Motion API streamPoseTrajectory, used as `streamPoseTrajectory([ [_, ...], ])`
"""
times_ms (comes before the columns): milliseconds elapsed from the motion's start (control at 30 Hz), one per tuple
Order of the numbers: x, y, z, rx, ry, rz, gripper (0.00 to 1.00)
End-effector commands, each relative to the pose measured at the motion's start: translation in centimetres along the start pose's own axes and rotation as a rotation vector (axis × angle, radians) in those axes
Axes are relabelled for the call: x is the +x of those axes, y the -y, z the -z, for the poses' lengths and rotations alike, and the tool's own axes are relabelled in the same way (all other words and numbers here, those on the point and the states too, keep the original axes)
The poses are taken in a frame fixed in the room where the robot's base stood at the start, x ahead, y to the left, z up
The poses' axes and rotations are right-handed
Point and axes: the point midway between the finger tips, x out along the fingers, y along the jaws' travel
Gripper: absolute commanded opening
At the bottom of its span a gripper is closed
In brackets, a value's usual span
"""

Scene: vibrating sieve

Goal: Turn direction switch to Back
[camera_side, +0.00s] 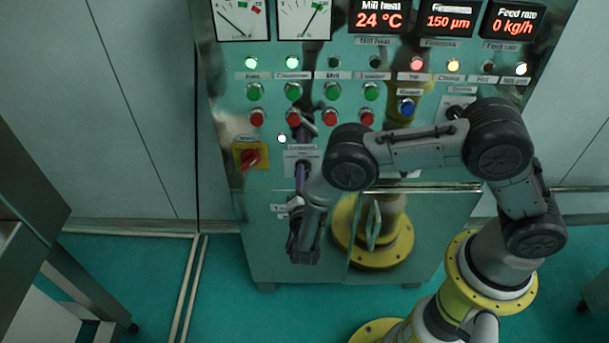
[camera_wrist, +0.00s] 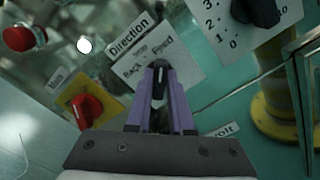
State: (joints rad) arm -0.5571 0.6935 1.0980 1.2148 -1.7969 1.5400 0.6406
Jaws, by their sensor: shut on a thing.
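The direction switch (camera_wrist: 159,80) is a black knob with a pale line. It sits on a white plate marked "Direction" (camera_wrist: 181,62), with "Back" to the left and a less readable word to the right. In the wrist view the line points about straight up, nearer the right-hand word. My gripper (camera_wrist: 160,92) has purple fingers, shut around the knob, one on each side. In the side view my gripper (camera_side: 301,178) reaches the panel at the lower edge of the white plate (camera_side: 303,156); the knob is hidden there.
A red rotary switch on yellow (camera_side: 249,157) is close on the left. Red buttons (camera_side: 293,119) and green buttons (camera_side: 293,92) sit above. A black dial (camera_wrist: 257,10) is to the right in the wrist view. A door handle (camera_side: 373,222) stands out lower right.

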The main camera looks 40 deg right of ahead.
Motion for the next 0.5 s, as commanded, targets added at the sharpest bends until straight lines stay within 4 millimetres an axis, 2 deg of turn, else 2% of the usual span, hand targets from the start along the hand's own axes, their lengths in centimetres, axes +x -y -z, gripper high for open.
streamPoseTrajectory([
  [267,-0.03,-0.12,0.00,-0.119,0.000,-0.001,0.00],
  [500,-0.05,-0.22,0.03,-0.324,0.001,-0.001,0.00],
])
